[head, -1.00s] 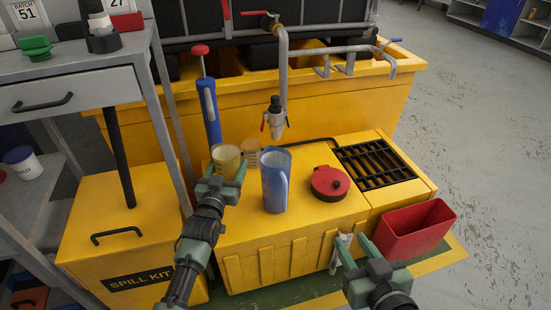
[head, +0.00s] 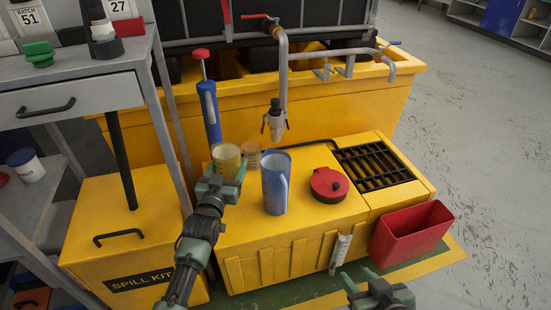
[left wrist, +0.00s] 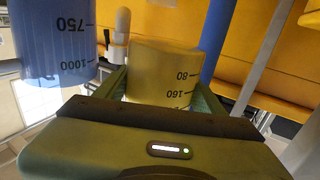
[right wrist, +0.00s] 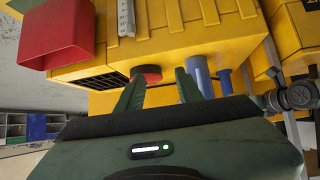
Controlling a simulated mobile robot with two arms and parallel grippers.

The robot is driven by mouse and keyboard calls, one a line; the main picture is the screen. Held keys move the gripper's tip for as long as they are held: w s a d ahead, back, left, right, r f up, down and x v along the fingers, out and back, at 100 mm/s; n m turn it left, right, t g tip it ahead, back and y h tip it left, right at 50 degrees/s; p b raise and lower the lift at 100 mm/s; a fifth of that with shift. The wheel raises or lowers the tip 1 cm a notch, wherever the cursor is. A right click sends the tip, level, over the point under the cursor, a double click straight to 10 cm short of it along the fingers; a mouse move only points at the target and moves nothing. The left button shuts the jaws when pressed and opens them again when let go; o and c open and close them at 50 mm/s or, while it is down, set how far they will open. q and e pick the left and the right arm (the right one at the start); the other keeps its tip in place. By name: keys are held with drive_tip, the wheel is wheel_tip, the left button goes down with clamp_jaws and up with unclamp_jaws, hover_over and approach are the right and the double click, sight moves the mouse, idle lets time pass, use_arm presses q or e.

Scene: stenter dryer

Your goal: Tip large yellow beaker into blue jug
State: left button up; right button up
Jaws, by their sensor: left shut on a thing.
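The large yellow beaker (head: 227,159) is held roughly upright, left of the blue jug. In the left wrist view the beaker (left wrist: 165,72) shows dark marks 80 and 160 between the fingers. My left gripper (head: 222,180) is shut on it.
A second clear beaker (head: 252,158) stands behind the jug. A red-lidded round container (head: 328,185) sits right of the jug, near a black grate (head: 374,165). A tap (head: 275,118) hangs behind. A red bin (head: 411,235) is at right, a blue pump (head: 208,110) at left.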

sight(231, 148)
use_arm(q)
drive_tip(key=shift+r+p, duration=0.5)
drive_tip(key=shift+r, duration=0.1)
drive_tip(key=shift+r+p, duration=0.55)
drive_tip(key=shift+p, duration=0.05)
drive_tip(key=shift+r+p, duration=0.65)
use_arm(e)
drive_tip(key=s+d+f+g, duration=0.2)
drive_tip(key=s+g, duration=0.1)
drive_tip(key=s, duration=0.3)
drive_tip(key=s+d+f+g+h, duration=0.1)
drive_tip(key=s+d+f+g, duration=0.1)
drive_tip(key=s, duration=0.4)
drive_tip(key=shift+f+g+h, duration=0.15)
drive_tip(key=shift+g+h, duration=0.15)
drive_tip(key=shift+g, duration=0.5)
drive_tip(key=shift+w, duration=0.1)
